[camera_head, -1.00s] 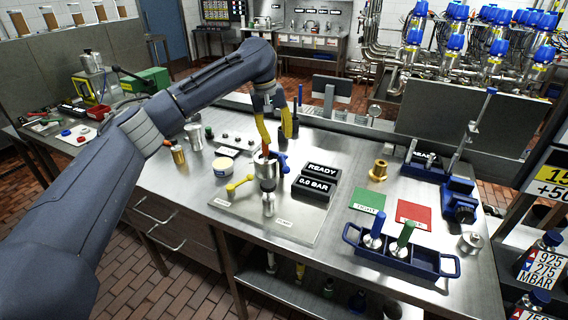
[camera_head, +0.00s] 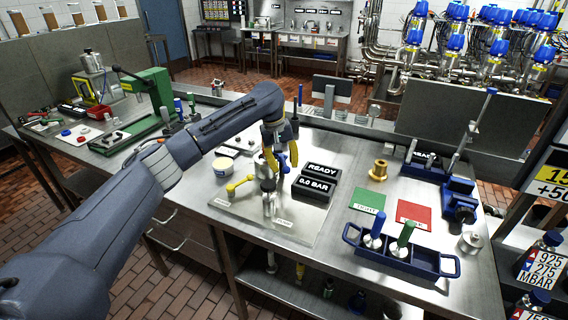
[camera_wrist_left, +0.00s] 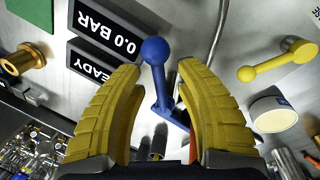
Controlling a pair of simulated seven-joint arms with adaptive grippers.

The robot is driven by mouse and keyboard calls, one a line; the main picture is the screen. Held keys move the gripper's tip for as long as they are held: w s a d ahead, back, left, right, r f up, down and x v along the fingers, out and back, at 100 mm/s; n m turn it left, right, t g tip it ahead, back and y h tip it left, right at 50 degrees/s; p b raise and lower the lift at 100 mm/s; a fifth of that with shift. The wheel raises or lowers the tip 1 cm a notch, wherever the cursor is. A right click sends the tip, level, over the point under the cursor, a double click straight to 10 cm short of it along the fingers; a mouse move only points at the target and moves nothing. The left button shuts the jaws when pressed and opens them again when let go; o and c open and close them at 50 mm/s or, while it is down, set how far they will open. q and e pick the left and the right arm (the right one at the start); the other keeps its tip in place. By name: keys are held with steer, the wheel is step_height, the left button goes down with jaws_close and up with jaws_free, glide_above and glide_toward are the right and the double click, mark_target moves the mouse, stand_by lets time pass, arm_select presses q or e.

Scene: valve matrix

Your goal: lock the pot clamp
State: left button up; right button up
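The metal pot (camera_head: 266,183) stands on the light test plate, partly hidden by my left gripper (camera_head: 281,160). The blue clamp lever with a ball end (camera_wrist_left: 154,52) shows in the left wrist view between my left gripper's two yellow fingers (camera_wrist_left: 158,100). The fingers are apart, with gaps between them and the lever. In the head view the blue lever (camera_head: 283,162) is mostly hidden behind the fingers. I cannot tell from its pose whether the clamp is locked. My right gripper is not in view.
A yellow ball-ended lever (camera_head: 238,185) is left of the pot. The black READY and 0.0 BAR displays (camera_head: 313,188) stand close on the right. A white tub (camera_head: 223,167) is behind left. A blue tray (camera_head: 425,262) with two handled tools stands at front right.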

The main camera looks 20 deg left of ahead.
arm_select(q)
jaws_close()
stand_by(0.4)
